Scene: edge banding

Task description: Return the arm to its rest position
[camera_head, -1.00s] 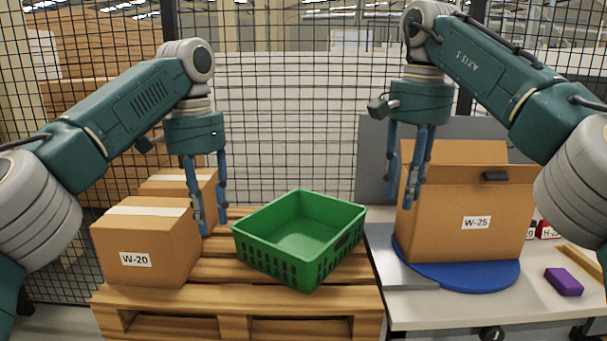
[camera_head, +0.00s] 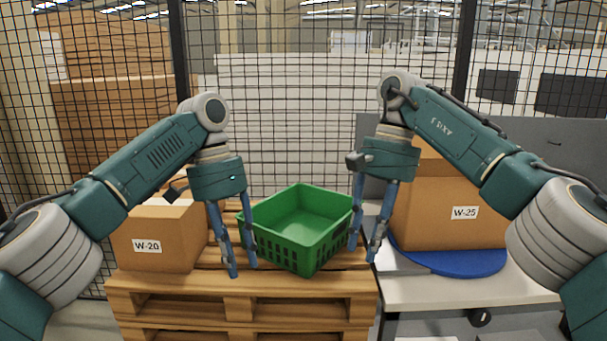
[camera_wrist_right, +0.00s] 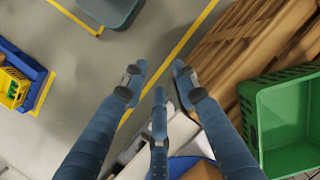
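My left gripper (camera_head: 243,270) hangs fingers down in front of the green crate's left side, right of the box labelled W-20 (camera_head: 148,232). Its fingers are apart and hold nothing. My right gripper (camera_head: 362,252) hangs fingers down at the right side of the green crate (camera_head: 301,212), left of the box labelled W-25 (camera_head: 447,212). Whether either gripper touches the crate cannot be told.
The crate and W-20 stand on a wooden pallet (camera_head: 290,309). W-25 stands on a blue disc (camera_head: 455,262) on a light table (camera_head: 425,291). Wire mesh fencing (camera_head: 290,110) is behind. The right wrist view shows a blue container (camera_wrist_right: 32,70) on the floor.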

